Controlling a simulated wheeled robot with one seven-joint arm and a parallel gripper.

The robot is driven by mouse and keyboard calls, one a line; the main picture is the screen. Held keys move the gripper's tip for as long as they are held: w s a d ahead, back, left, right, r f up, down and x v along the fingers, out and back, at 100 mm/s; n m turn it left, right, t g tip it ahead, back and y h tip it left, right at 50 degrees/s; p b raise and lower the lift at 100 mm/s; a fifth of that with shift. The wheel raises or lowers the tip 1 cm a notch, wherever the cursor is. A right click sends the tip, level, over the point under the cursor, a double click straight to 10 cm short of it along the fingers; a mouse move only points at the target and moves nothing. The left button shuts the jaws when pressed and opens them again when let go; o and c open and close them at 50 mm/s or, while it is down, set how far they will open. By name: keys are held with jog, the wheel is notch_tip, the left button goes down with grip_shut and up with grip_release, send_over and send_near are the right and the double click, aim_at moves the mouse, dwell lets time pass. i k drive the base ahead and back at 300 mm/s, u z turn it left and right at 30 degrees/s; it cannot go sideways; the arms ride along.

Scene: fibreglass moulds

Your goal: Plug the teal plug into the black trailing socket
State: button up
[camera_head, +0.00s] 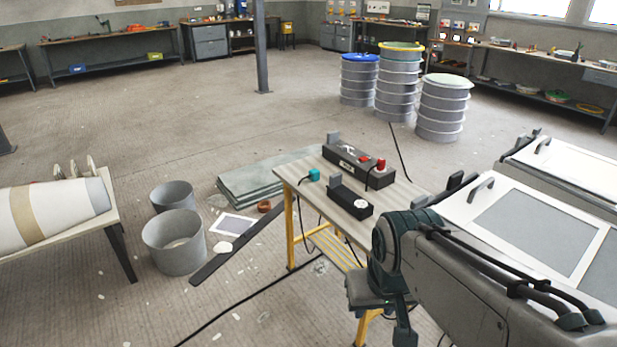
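The teal plug (314,174) lies near the left edge of a small wooden-topped table with yellow legs (300,167). A dark cable runs from it. A black trailing socket (351,199) lies to its right, nearer me, with a round outlet at its right end and a grey upright piece at its left. A longer black block (358,163) behind it carries a red plug and a red switch-like part. My gripper (403,325) is at the lower end of my arm, in front of the table and apart from plug and socket. Its fingers are not clear.
My arm covers the table's near right part. White-framed moulds (535,225) stand to the right. Buckets (174,241) and a stack of green sheets (262,178) are on the floor left of the table. A black cable (250,301) crosses the floor. Drums (443,107) stand behind.

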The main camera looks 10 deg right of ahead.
aim_at(357, 207)
jog(key=u, duration=0.75)
jog(key=i, duration=1.35)
jog(key=z, duration=0.25)
jog(key=i, duration=0.95)
jog(key=z, duration=1.25)
jog(key=i, duration=0.25)
jog(key=z, duration=0.05)
